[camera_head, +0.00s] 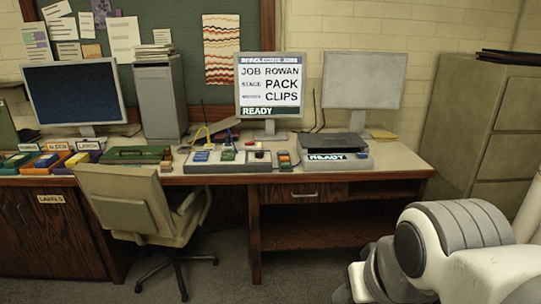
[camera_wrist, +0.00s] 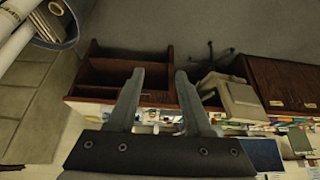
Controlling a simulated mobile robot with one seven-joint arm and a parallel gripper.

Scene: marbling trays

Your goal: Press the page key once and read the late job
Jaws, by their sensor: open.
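The lit monitor (camera_head: 268,88) on the desk reads JOB ROWAN, PACK, CLIPS, with a READY band at the bottom; the smaller labels are too small to read surely. A grey key panel (camera_head: 225,167) sits in front of it with blue, green, dark and orange keys. I cannot tell which is the page key. A grey device with a dark top (camera_head: 337,155) to its right also shows READY. My gripper (camera_wrist: 160,72) is open and empty in the wrist view, its fingers pointing toward the desk, well away from the keys. The head view shows only my arm, at lower right.
An office chair (camera_head: 130,205) stands at the desk's left front. A second monitor (camera_head: 364,80) is blank. A filing cabinet (camera_head: 480,130) stands at the right. Coloured boxes (camera_head: 45,162) and a green tray (camera_head: 137,154) lie left of the panel. Floor right of the chair is clear.

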